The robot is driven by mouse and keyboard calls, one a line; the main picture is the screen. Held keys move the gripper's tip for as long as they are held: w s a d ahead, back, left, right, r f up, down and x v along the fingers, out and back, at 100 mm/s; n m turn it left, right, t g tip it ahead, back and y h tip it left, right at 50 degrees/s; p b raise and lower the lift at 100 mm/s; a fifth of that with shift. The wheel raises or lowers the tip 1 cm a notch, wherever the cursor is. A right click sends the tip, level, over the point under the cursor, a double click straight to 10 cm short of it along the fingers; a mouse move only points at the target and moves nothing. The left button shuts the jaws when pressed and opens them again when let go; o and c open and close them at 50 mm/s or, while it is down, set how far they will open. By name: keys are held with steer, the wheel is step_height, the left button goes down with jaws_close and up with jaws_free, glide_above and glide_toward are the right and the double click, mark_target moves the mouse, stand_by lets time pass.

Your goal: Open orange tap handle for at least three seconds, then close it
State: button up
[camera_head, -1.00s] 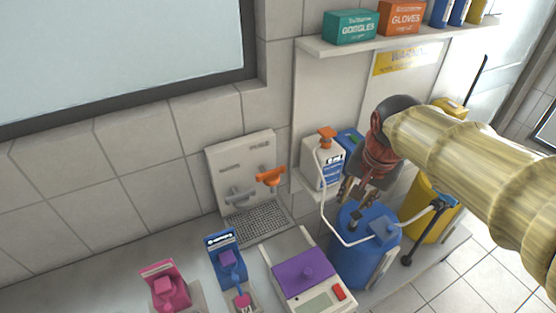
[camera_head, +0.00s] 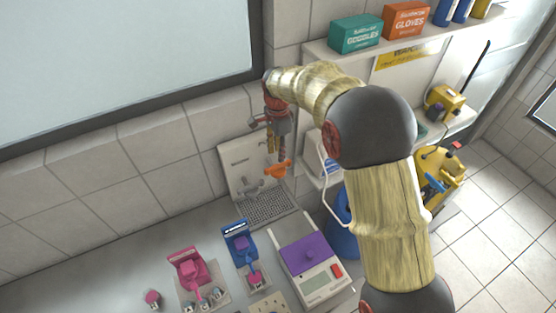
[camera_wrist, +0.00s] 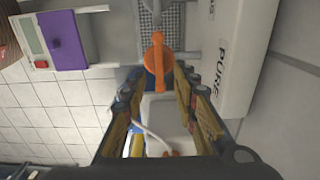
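The orange tap handle (camera_head: 278,170) is mounted on the white panel (camera_head: 238,158) above a metal drip grid (camera_head: 268,205). A grey tap (camera_head: 250,188) sits beside it to the left. My gripper (camera_head: 276,158) points down just above the orange handle. In the wrist view, the orange handle (camera_wrist: 157,58) shows ahead of the open gripper (camera_wrist: 158,80), in line with the gap between the two fingers. I cannot tell whether a finger touches it. My arm hides part of the white bottle and the blue container.
A purple-topped scale (camera_head: 305,255), a blue device (camera_head: 240,243) and a pink device (camera_head: 190,268) stand on the counter below. A shelf (camera_head: 390,38) holds a teal box (camera_head: 355,34) and an orange gloves box (camera_head: 406,20). The tiled floor is at right.

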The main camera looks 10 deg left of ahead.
mark_target(278, 165)
step_height(278, 165, down, 7)
steer(key=shift+r, duration=0.1)
steer(key=shift+c, duration=0.8)
jaws_close()
